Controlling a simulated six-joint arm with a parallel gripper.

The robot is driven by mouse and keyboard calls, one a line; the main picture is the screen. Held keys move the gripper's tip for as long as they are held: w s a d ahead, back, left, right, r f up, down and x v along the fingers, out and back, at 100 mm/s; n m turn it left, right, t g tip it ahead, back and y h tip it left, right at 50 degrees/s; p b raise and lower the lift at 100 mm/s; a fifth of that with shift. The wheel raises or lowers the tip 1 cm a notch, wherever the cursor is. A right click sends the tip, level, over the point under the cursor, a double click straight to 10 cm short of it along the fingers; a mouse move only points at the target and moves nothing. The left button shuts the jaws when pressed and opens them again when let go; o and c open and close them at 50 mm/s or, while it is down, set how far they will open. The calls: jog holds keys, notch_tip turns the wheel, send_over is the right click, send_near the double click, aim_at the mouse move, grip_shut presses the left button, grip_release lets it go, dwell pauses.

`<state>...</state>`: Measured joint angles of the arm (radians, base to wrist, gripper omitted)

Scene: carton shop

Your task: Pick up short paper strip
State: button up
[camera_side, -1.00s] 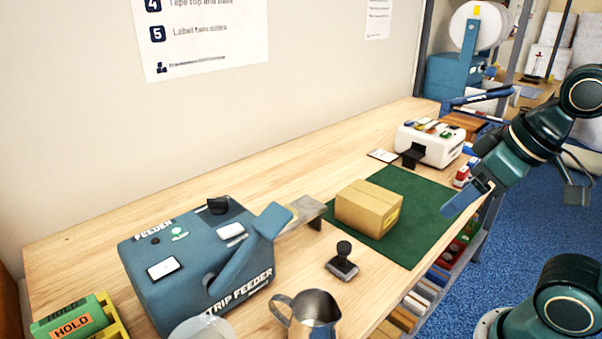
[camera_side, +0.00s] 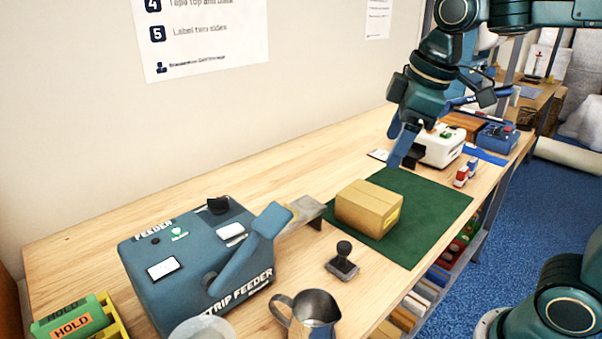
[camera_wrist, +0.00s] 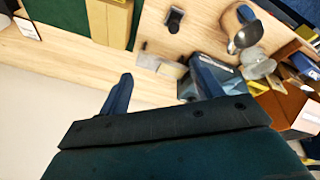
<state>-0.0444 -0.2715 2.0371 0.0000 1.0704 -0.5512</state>
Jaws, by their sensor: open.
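The blue strip feeder (camera_side: 200,262) stands at the left of the bench, with a grey outlet plate (camera_side: 312,208) on its right side. A pale tan piece that looks like the short paper strip (camera_side: 290,226) lies at this outlet; its edges are hard to tell. My gripper (camera_side: 404,152) is open and empty, above the far end of the green mat, well apart from the feeder. Its two spread blue fingers also show in the wrist view (camera_wrist: 163,84).
A closed carton (camera_side: 368,207) sits on the green mat (camera_side: 432,225). A white label machine (camera_side: 442,148) stands at the back right. The bench along the wall is clear.

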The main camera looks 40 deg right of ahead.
jog(key=w+a+f+n+g, duration=0.1)
jog(key=w+a+f+n, duration=0.1)
jog(key=w+n, duration=0.35)
jog(key=w+a+f+n+g, duration=0.1)
jog(key=w+f+n, duration=0.15)
jog(key=w, duration=0.65)
jog(key=w+a+f+n+g, duration=0.1)
jog(key=w+a+f+n, duration=0.15)
jog(key=w, duration=0.45)
jog(key=shift+n, duration=0.35)
jog(key=shift+s+d+f, duration=0.1)
jog(key=shift+d+f, duration=0.05)
jog(key=shift+f, duration=1.35)
jog(key=shift+s+d+f, duration=0.1)
jog(key=shift+f, duration=1.4)
jog(key=shift+d+f, duration=0.15)
jog(key=shift+f, duration=1.35)
jog(key=shift+s+f, duration=0.15)
jog(key=shift+f, duration=2.45)
jog(key=c, duration=0.9)
